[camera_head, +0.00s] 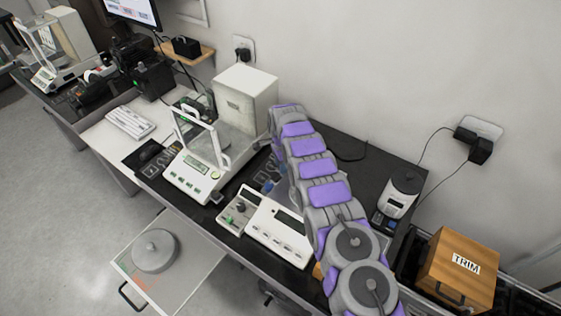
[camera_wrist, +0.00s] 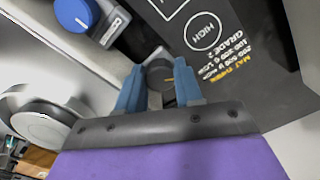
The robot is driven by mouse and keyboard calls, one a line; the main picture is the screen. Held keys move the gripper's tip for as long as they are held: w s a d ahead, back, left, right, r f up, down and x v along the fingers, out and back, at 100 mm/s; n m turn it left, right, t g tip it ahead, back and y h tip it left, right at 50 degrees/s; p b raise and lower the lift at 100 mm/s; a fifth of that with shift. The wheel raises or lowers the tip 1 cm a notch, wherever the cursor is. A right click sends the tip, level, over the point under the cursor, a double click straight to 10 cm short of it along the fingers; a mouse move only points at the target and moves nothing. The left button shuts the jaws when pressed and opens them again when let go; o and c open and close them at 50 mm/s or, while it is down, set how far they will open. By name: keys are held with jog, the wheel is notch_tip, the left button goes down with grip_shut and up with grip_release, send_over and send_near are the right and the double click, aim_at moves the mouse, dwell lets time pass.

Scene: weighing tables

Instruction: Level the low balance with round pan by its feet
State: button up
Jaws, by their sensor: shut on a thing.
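The low balance (camera_head: 277,231) is a flat white unit with a dark display and a row of buttons, on the black bench. My purple-grey arm covers its right and back parts, so its pan is hidden in the head view. In the wrist view, my gripper (camera_wrist: 159,92) has its two blue fingers closed on the sides of a small dark round knob (camera_wrist: 160,73) with a yellow mark, seemingly a levelling foot. A larger blue knob (camera_wrist: 73,12) lies up and left, apart from the fingers. A pale round disc (camera_wrist: 40,122) at left may be the pan.
A tall white balance with a glass draft shield (camera_head: 190,180) stands left of the low one. A small white device (camera_head: 400,190) and a wooden TRIM box (camera_head: 458,268) are at right. A grey weight (camera_head: 155,250) rests on a pulled-out shelf (camera_head: 190,268) in front.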

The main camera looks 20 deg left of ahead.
jog(key=shift+w+r+n+p, duration=0.15)
jog(key=shift+n+p, duration=0.25)
jog(key=shift+n, duration=1.6)
jog(key=o, duration=0.7)
jog(key=shift+w, duration=0.1)
jog(key=o, duration=0.3)
jog(key=shift+o, duration=0.2)
jog(key=shift+s+f, duration=0.2)
jog(key=shift+d+r, duration=0.1)
